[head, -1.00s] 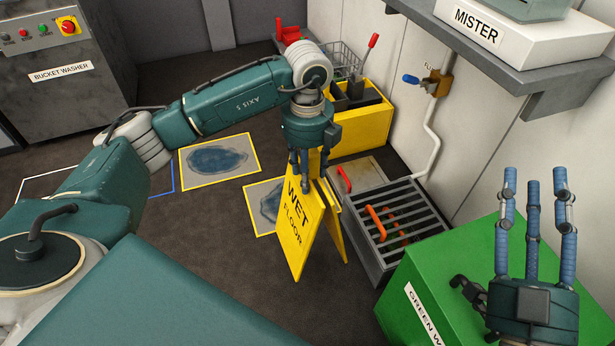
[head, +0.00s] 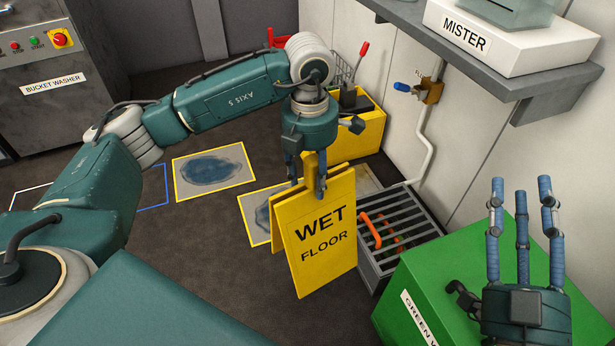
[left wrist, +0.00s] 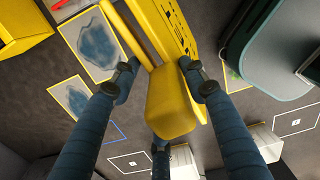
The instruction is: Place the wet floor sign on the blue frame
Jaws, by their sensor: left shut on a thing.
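The yellow wet floor sign (head: 318,240) hangs upright in the middle of the head view, its lettered face toward me. My left gripper (head: 308,178) is shut on the top of the sign. In the left wrist view the sign's top (left wrist: 172,105) sits between the blue fingers of my left gripper (left wrist: 160,85). The blue frame (head: 153,188) is a floor outline at the left, partly hidden behind my left arm; part of a blue line also shows in the left wrist view (left wrist: 118,132). My right gripper (head: 522,230) is open and empty above a green box.
Two yellow-edged mats with puddles (head: 213,170) lie on the floor, one partly behind the sign. A slatted drain (head: 400,230) and the green box (head: 430,290) stand at the right. A yellow bucket (head: 365,135) stands behind. Dark floor (head: 215,235) is free left of the sign.

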